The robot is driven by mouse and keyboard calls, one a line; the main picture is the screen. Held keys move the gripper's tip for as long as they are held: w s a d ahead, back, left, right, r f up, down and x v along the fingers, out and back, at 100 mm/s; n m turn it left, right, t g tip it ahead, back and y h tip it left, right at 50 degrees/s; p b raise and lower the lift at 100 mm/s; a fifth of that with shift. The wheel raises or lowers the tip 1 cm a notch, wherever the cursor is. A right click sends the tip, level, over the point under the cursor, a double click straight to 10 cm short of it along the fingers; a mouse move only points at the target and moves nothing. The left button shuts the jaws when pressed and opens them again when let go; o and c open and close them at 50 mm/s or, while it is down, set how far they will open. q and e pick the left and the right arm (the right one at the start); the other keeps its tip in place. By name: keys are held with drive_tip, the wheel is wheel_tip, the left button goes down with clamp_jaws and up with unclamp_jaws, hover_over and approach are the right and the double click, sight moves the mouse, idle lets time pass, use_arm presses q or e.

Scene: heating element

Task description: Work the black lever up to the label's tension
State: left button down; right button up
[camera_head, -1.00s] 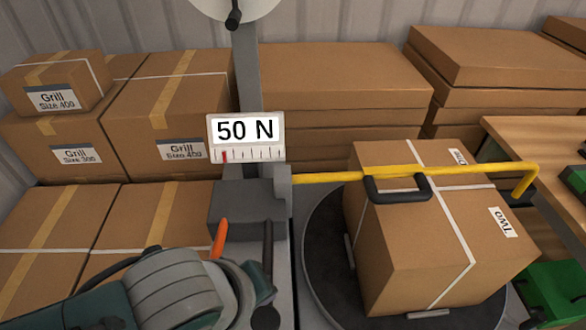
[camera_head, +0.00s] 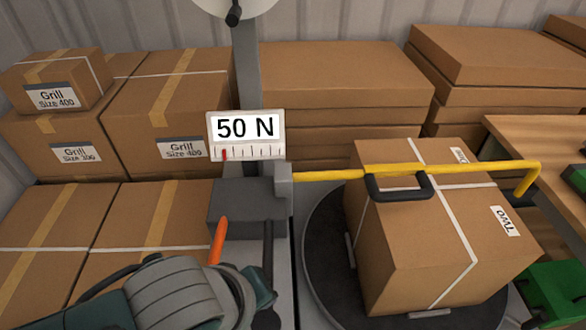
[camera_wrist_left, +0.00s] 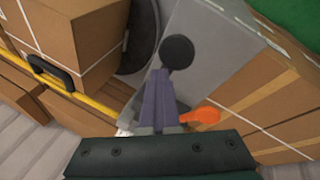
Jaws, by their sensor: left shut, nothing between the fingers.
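The label (camera_head: 246,128) reads 50 N, with a scale under it and a red pointer near its left end. The black lever (camera_head: 268,240) hangs below the grey housing (camera_head: 240,208) in the head view; my left gripper partly covers its lower end. Its round black knob (camera_wrist_left: 177,52) shows in the left wrist view, just beyond the fingertips. My left gripper (camera_wrist_left: 158,74) is shut and empty, its tips close to the knob; I cannot tell whether they touch. In the head view my left wrist hides the fingers. My right gripper is not in view.
An orange lever (camera_head: 218,241) stands close left of the black one and beside my fingers in the wrist view (camera_wrist_left: 201,116). A yellow bar (camera_head: 330,177) extends right over a carton (camera_head: 430,260) on a round dark turntable (camera_head: 318,260). Cartons stack behind and left.

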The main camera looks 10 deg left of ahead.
use_arm(q)
drive_tip(key=shift+s+d+f+b, duration=0.15)
drive_tip(key=shift+s+f+b, duration=0.35)
drive_tip(key=shift+f, duration=0.35)
idle(1.0)
drive_tip(key=shift+w+a+r+p, duration=0.1)
drive_tip(key=shift+w+r+p, duration=0.25)
drive_tip(key=shift+r+p, duration=0.65)
drive_tip(key=shift+w+a+r+p, duration=0.1)
drive_tip(key=shift+w+r+p, duration=0.25)
drive_tip(key=shift+r+p, duration=0.7)
drive_tip(key=shift+w+a+r+p, duration=0.1)
drive_tip(key=shift+w+r+p, duration=0.25)
drive_tip(key=shift+r+p, duration=0.65)
drive_tip(key=shift+r, duration=0.25)
drive_tip(key=shift+w+r, duration=0.2)
drive_tip(key=r+p, duration=0.1)
drive_tip(key=w+r+p, duration=0.1)
drive_tip(key=r, duration=0.1)
drive_tip(key=w+r+p, duration=0.1)
drive_tip(key=p, duration=0.1)
drive_tip(key=shift+a+r, duration=0.35)
